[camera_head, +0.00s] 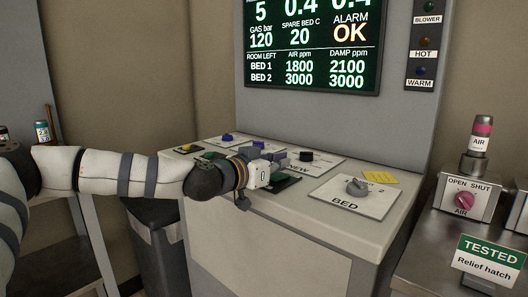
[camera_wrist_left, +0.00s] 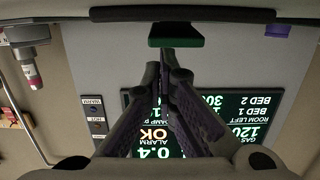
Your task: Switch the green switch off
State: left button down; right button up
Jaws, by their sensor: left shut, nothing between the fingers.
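The green switch (camera_wrist_left: 176,37) shows in the left wrist view as a green block with a dark face, at the top middle, just beyond my fingertips. In the head view, a dark plate with a little green (camera_head: 287,182) shows beside my left gripper (camera_head: 276,160), which hides most of it. The gripper is over the sloping console top, its fingers together and empty. In the left wrist view my left gripper (camera_wrist_left: 165,57) points at the switch; whether it touches cannot be told. My right gripper is out of view.
The console (camera_head: 300,222) also carries a grey BED knob (camera_head: 357,187), a black knob (camera_head: 306,156), a blue knob (camera_head: 228,138) and a yellow button (camera_head: 186,147). A screen (camera_head: 310,50) stands behind. A box with a pink AIR knob (camera_head: 465,199) is at right.

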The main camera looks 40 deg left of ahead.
aim_at(280, 177)
pick_arm(q)
notch_tip(280, 177, up, 5)
jog(key=shift+s+p, duration=0.1)
jog(key=shift+p, duration=0.45)
jog(key=s+r+p, duration=0.1)
jog(key=s, duration=0.8)
jog(key=shift+a+r+p, duration=0.35)
jog(key=shift+a, duration=0.05)
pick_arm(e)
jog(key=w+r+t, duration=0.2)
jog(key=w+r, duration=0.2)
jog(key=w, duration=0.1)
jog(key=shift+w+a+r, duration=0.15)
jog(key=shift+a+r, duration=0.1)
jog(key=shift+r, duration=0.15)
pick_arm(q)
jog(key=shift+w, duration=0.1)
